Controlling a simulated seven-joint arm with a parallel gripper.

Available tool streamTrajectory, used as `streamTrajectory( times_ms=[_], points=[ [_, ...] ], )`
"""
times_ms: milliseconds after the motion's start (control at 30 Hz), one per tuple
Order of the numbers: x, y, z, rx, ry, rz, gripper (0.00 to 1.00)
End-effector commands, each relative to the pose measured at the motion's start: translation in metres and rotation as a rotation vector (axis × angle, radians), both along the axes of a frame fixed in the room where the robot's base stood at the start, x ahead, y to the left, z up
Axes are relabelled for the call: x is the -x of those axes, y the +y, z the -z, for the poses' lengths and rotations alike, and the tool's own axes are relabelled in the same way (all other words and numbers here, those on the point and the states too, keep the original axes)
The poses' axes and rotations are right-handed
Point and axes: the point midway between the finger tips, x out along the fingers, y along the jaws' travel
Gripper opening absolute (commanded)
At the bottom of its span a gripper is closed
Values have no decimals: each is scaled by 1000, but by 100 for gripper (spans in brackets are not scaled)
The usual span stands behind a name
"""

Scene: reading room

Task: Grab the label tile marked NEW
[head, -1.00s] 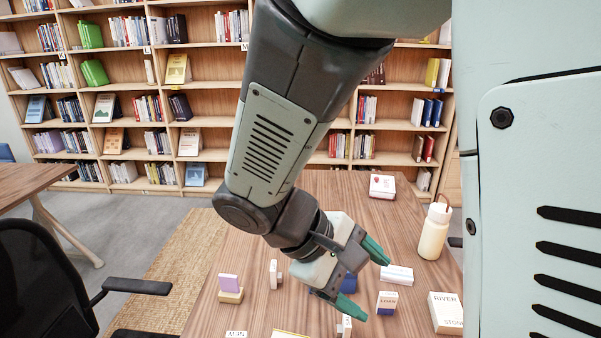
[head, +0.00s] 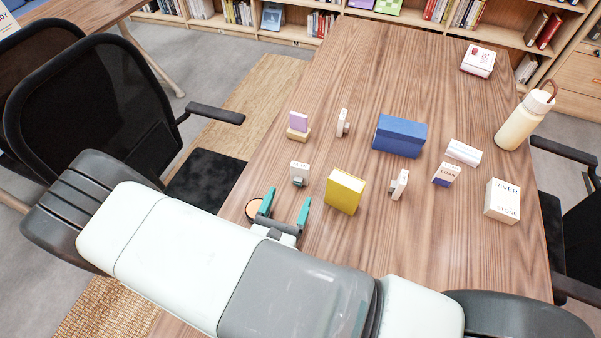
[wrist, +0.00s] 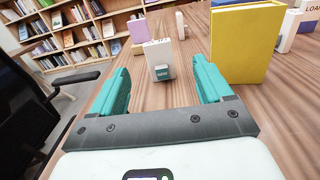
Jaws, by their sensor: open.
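My gripper (head: 287,196) is open and empty, low over the table. Its teal fingers point toward this tile, which is ahead of the fingertips and looks apart from them. Other small white tiles (head: 342,122) (head: 401,184) stand farther off, their marks unreadable. A white and blue block (head: 446,174) reads LOAN.
A yellow book (head: 345,190) stands close right of the tile. A purple and tan block (head: 298,125) is behind it. A blue box (head: 399,136), RIVER STONE box (head: 502,201) and cream bottle (head: 526,119) stand farther right.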

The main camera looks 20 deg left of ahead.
Motion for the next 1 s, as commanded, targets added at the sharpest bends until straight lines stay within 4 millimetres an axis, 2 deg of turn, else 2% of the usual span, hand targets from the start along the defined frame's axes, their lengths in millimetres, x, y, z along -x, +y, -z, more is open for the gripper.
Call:
streamTrajectory(
  times_ms=[100,400,633,900,1000],
  points=[
    [-2,2,7,15,0,-33,79],
    [-46,5,7,13,1,-31,79],
    [-60,6,6,13,1,-30,79],
    [-98,8,6,14,0,-29,79],
    [-104,9,6,14,2,-30,79]
  ],
)
